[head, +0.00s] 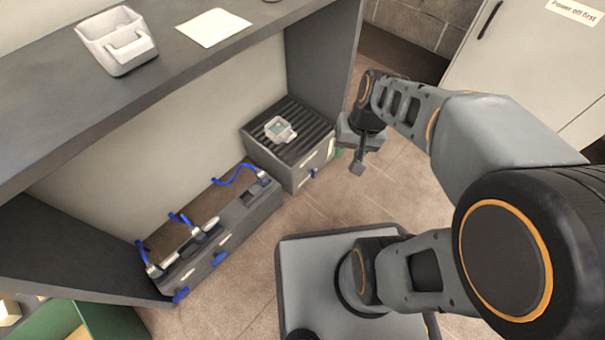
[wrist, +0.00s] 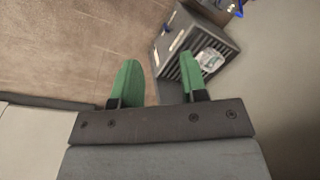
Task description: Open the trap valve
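A long grey unit (head: 235,232) stands on the floor under the shelf, with blue hoses on top and small blue handles (head: 220,258) along its front. A grey box with a ribbed top (head: 262,157) stands beyond its end and has one small blue handle (head: 313,173) on its front. I cannot tell which blue handle is the trap valve, or how any is set. My gripper (wrist: 160,60) is open and empty, its two green fingers well apart in the wrist view. In the head view my gripper (head: 350,160) hangs right of the ribbed box, apart from the handles.
A small pale device (head: 280,129) lies on the ribbed box. A white holder (head: 117,40) and a paper sheet (head: 213,27) are on the shelf (head: 60,118) above. A labelled cabinet (head: 520,60) stands at the upper right. Tiled floor (head: 330,210) before the box is clear.

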